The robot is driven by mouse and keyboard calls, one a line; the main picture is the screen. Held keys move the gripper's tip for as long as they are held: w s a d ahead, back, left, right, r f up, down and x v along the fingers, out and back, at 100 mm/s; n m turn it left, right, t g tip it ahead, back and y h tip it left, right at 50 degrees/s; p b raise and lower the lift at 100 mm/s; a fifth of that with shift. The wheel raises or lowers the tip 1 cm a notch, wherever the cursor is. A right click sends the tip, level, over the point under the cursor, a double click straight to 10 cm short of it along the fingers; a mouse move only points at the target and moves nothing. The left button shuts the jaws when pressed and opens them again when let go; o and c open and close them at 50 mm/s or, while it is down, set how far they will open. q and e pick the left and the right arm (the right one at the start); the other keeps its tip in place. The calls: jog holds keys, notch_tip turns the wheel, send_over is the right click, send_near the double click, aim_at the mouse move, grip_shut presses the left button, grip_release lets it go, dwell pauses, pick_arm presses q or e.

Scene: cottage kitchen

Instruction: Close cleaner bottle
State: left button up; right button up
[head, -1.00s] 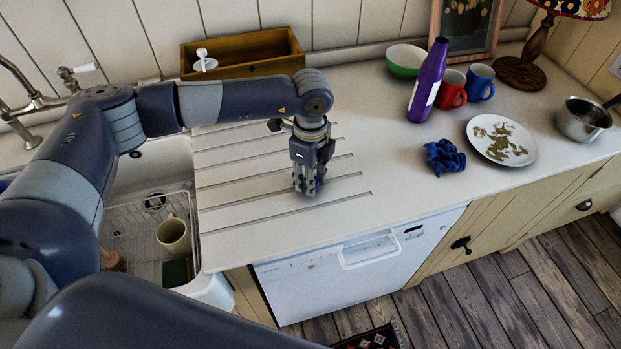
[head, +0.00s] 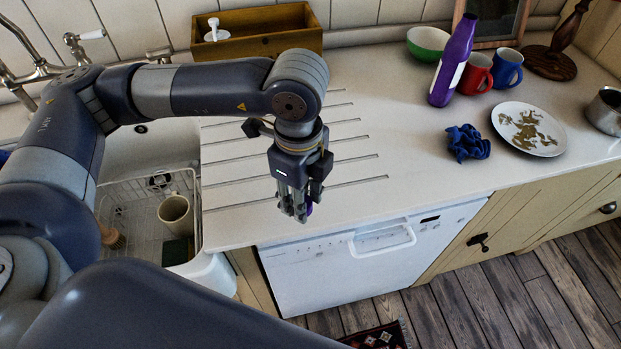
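The purple cleaner bottle (head: 453,65) with a white label stands upright on the counter at the upper right, left of the mugs. Its narrow neck is at the top; the opening is too small to make out. My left gripper (head: 296,216) points down over the grooved drainboard near the counter's front edge, well to the left of the bottle. Its fingers look closed around a small purple piece (head: 309,209), which looks like the bottle's cap and is mostly hidden by the fingers. My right gripper is not in view.
A green bowl (head: 428,44), red mug (head: 474,76) and blue mug (head: 508,70) stand behind or beside the bottle. A blue cloth (head: 467,143) and a dirty plate (head: 528,129) lie in front. The sink (head: 150,145) is left. The counter between gripper and bottle is clear.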

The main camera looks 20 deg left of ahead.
pick_arm(q)
jog(key=shift+s+r, duration=0.15)
jog(key=shift+s, duration=0.95)
